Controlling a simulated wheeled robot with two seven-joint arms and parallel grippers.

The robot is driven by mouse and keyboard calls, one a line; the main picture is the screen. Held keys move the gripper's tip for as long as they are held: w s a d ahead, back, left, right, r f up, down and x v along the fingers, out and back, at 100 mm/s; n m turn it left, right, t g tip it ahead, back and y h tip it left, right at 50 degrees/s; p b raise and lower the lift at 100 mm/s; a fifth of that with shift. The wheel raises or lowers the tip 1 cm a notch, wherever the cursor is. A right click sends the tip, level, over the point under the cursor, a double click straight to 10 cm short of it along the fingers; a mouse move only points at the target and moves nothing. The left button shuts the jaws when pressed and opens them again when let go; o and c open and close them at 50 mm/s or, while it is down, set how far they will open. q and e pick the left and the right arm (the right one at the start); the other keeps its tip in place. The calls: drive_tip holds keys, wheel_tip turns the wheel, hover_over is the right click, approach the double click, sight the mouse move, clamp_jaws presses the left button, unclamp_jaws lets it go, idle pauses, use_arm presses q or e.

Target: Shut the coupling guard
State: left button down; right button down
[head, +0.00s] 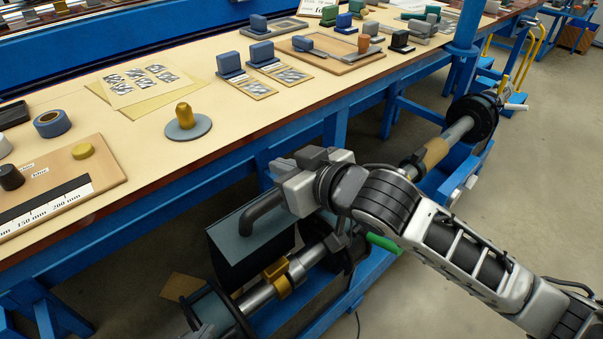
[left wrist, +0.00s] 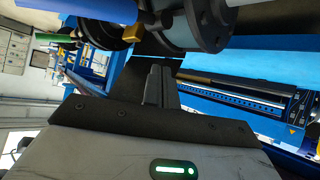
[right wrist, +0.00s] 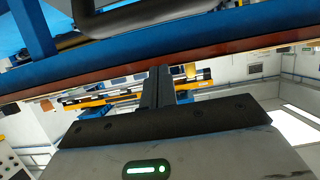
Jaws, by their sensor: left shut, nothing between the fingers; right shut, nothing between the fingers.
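The coupling guard (head: 235,250) is a dark box-like cover with a curved grey handle (head: 262,215). It stands raised beside the shaft, and the shaft with its gold collar (head: 275,277) shows uncovered. My right gripper, seen in its wrist view (right wrist: 163,78), is shut and empty. In the head view its body hides the handle's far end; I cannot tell whether they touch. A dark loop (right wrist: 135,12), probably the handle, crosses the top of the right wrist view. My left gripper (left wrist: 156,78) is shut and empty, below a dark round coupling (left wrist: 195,22). I cannot make it out clearly in the head view.
The workbench (head: 140,140) with its blue frame runs behind the guard, close to my right gripper. A green grip (head: 384,243) lies beyond the right wrist. A black round flange (head: 474,117) is at the shaft's far end. Floor at right is clear.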

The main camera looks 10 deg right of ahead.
drive_tip(key=f, duration=0.2)
drive_tip(key=w+f, duration=0.1)
drive_tip(key=shift+a+f, duration=0.2)
drive_tip(key=shift+a, duration=0.2)
drive_tip(key=shift+s+d+f, duration=0.2)
drive_tip(key=shift+s+f, duration=0.05)
drive_tip(key=shift+f, duration=0.2)
